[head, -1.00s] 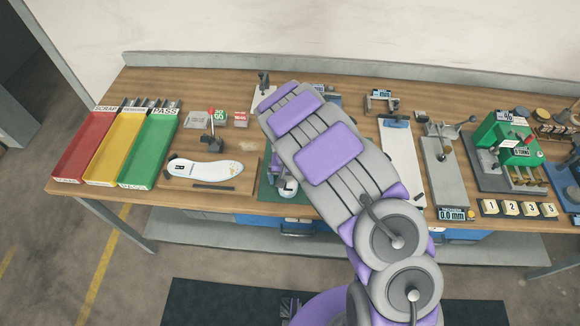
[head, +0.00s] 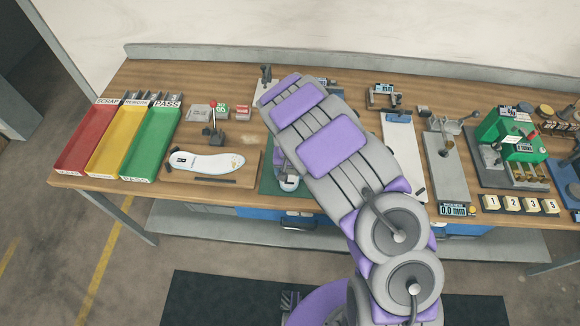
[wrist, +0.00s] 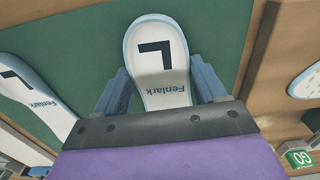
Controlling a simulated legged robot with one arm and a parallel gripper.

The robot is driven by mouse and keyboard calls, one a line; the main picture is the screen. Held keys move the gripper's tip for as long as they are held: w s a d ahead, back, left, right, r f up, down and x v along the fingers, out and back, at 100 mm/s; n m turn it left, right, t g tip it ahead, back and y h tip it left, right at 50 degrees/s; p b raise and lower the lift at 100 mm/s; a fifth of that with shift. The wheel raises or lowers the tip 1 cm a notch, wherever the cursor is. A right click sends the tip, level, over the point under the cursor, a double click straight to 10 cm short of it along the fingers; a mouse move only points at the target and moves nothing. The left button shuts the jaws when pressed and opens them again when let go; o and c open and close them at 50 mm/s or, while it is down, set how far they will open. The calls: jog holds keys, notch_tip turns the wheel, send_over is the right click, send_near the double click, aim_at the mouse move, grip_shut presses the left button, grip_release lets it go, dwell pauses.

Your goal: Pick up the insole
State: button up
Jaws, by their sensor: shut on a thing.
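A white insole with a light blue edge, a black "L" and the word "Fenlark" (wrist: 161,60) stands between the two blue fingers of my gripper (wrist: 162,84) in the wrist view. The fingers are shut on its sides, near its rounded end. A second matching insole (wrist: 32,98) lies at the left over the green mat (wrist: 75,40). In the head view my arm hides the gripper and the held insole. Whether the held insole touches the mat is hard to tell.
Another white insole (head: 206,161) lies on a wooden board left of my arm. Red (head: 84,142), yellow (head: 117,143) and green (head: 150,146) trays stand at the far left. A small red-knobbed stand (head: 215,136) is behind the board. Gauges and fixtures fill the right side.

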jog(key=shift+r, duration=0.6)
jog(key=shift+s+d+r+p, duration=0.1)
jog(key=shift+s+r+p, duration=0.1)
jog(key=shift+r, duration=0.45)
jog(key=shift+s+r+p, duration=0.15)
jog(key=shift+r, duration=0.45)
jog(key=s+d, duration=0.2)
jog(key=s, duration=0.5)
jog(key=s+d+r, duration=0.1)
jog(key=s+d, duration=0.2)
jog(key=s, duration=0.4)
jog(key=shift+s+d+p, duration=0.15)
jog(key=shift+d+p, duration=0.1)
jog(key=shift+p, duration=0.1)
jog(key=shift+r, duration=0.1)
